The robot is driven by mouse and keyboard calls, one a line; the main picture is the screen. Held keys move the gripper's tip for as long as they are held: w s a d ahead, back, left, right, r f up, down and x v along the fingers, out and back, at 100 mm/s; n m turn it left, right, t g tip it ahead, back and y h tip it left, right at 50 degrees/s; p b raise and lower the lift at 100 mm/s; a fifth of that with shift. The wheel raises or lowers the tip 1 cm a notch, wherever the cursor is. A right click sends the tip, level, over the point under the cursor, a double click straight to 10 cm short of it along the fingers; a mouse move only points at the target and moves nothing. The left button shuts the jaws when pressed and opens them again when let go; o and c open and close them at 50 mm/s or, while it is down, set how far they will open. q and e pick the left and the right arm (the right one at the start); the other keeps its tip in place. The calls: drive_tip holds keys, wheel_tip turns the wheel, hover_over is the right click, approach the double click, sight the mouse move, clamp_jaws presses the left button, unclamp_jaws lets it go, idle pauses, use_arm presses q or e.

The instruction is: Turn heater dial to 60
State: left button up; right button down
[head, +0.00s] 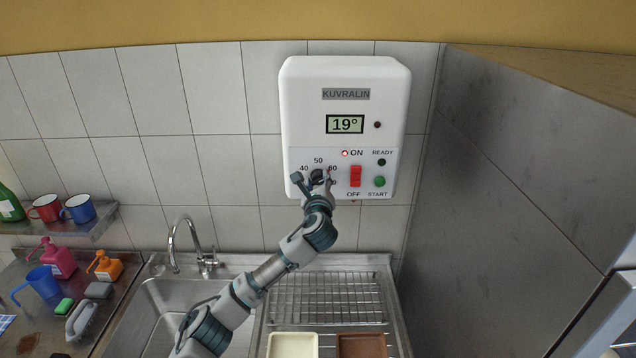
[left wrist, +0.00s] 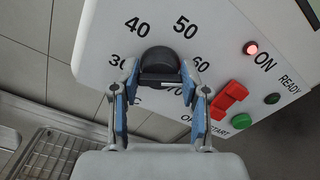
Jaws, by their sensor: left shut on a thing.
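The white heater (head: 345,75) hangs on the tiled wall, and its display (head: 345,124) reads 19°. Its black dial (left wrist: 160,62) is ringed by numbers, with 30, 40, 50, 60 and 70 readable in the left wrist view. My left gripper (left wrist: 159,84) is shut on the dial, with one blue-padded finger on each side. In the head view my left gripper (head: 316,180) covers most of the dial. I cannot tell which number the dial's mark points to. My right gripper is not in view.
A red rocker switch (head: 355,176) and a green START button (head: 380,182) sit just right of the dial. The red lamp (head: 345,153) by ON is lit. A sink (head: 180,300), tap (head: 205,262) and wire rack (head: 325,298) lie below. A metal panel (head: 510,190) stands at right.

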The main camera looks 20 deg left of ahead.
use_arm(q)
drive_tip(key=shift+d+f, duration=0.1)
drive_tip(key=shift+f, duration=0.35)
drive_tip(key=o, duration=1.1)
drive_tip(key=shift+o, duration=0.3)
drive_tip(key=shift+w+r, duration=0.15)
drive_tip(key=shift+r, duration=0.1)
drive_tip(key=v, duration=1.2)
